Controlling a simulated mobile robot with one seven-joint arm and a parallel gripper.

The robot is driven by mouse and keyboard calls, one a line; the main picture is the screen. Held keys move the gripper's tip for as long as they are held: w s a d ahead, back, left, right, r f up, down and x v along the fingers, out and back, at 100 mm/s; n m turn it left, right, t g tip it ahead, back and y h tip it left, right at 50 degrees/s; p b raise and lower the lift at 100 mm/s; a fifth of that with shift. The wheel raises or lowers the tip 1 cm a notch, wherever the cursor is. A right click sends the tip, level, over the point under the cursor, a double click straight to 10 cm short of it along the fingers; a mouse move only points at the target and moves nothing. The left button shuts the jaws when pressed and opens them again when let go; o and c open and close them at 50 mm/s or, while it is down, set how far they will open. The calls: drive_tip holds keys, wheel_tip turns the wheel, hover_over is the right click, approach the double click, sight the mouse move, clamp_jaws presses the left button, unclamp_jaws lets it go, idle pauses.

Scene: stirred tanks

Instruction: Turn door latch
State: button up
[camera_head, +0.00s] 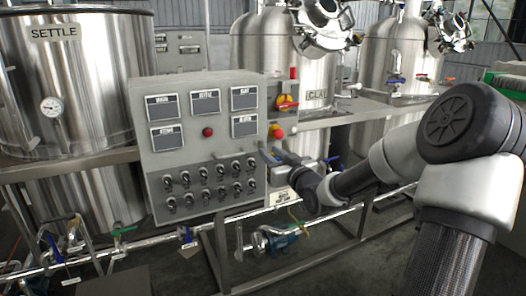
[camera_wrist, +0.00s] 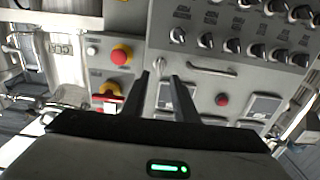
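The grey control panel (camera_head: 198,140) stands left of centre in the head view and faces my gripper (camera_head: 268,156), which is at its right edge. In the wrist view the panel appears turned over, with its knobs at the top. A small light-coloured latch (camera_wrist: 160,64) shows on the panel there, just beyond my gripper's tips (camera_wrist: 159,77). The two dark fingers stand apart with nothing visible between them. I cannot tell whether either finger touches the latch. A bar handle (camera_wrist: 211,69) sits just right of the latch in the wrist view; in the head view the latch is hard to make out.
A red and yellow push button (camera_wrist: 121,56) and a red and yellow rotary switch (camera_wrist: 108,92) sit left of the fingers in the wrist view. A red button (camera_head: 208,132) is on the panel. Pipes with valves (camera_head: 187,237) run below; steel tanks (camera_head: 72,85) stand behind.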

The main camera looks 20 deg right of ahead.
sight(261, 145)
drive_tip(key=w, duration=0.6)
drive_tip(key=shift+w+a+b, duration=0.1)
drive_tip(key=shift+b, duration=0.25)
drive_tip(key=shift+c, duration=0.6)
clamp_jaws()
